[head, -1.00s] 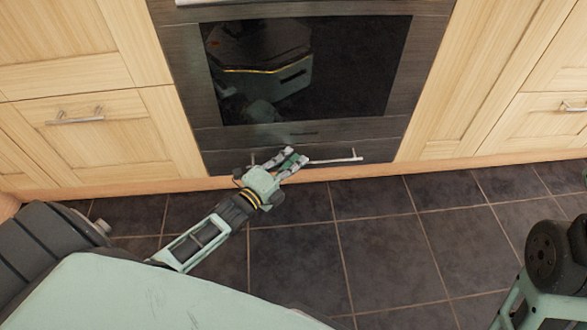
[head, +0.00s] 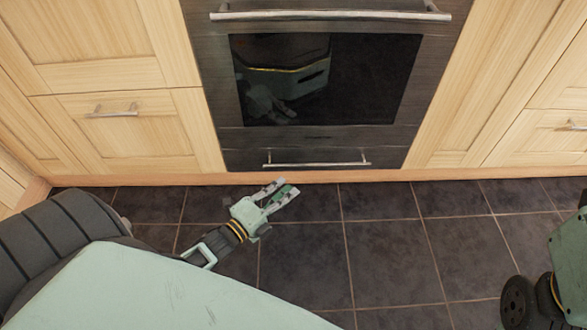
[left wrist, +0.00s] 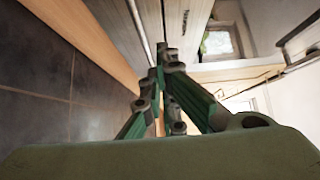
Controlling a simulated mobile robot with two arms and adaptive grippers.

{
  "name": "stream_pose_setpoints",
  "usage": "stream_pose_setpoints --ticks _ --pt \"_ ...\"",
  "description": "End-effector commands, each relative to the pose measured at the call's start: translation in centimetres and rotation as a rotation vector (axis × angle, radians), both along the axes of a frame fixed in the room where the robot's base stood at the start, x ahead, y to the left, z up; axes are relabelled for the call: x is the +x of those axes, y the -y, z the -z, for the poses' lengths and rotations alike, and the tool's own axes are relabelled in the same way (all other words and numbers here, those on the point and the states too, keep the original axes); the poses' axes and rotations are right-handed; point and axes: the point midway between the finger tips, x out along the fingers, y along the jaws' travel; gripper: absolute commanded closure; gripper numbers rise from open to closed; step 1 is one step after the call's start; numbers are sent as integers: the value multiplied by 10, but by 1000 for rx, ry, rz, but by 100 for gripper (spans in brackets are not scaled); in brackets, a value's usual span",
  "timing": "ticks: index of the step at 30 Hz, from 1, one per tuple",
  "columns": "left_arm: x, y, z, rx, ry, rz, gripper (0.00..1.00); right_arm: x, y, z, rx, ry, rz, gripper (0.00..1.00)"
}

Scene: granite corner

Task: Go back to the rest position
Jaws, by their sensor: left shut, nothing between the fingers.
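My left gripper (head: 282,192) is over the dark tiled floor in the head view, just in front of the oven's bottom drawer. Its fingers are shut and hold nothing. In the left wrist view the green fingers (left wrist: 160,78) come together at their tips. The gripper is apart from the lower drawer handle (head: 316,160). Part of my right arm shows at the right edge of the head view, but its gripper is not in view.
The oven (head: 330,80) has a dark glass door with an upper handle (head: 330,15); door and lower drawer look shut. Light wooden cabinets (head: 120,130) stand on both sides. The tiled floor (head: 380,245) before them is clear.

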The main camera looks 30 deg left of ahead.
Motion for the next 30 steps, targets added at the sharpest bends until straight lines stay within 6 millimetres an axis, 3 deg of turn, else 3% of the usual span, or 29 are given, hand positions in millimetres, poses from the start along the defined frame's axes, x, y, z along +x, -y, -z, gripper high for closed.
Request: stream_pose_setpoints --ticks 9,11,13,17,22,27,30 --pt "-6 1 -3 -8 5 3 100 1 0 2 1 -9 0 100" --pt "-4 8 -13 -36 21 11 100 1 0 2 1 -13 -1 100" --pt "0 23 -35 -101 56 34 100 2 1 2 2 -22 -1 100" --pt "6 67 -108 -315 162 113 100 3 1 4 3 -47 -3 100" --pt "-5 122 -228 -655 315 277 100 4 2 9 7 -84 -5 100" --pt "-39 155 -350 -979 455 489 100 3 4 15 10 -123 -6 100" --pt "-67 163 -412 -1143 524 625 100 2 4 18 13 -143 -8 100"
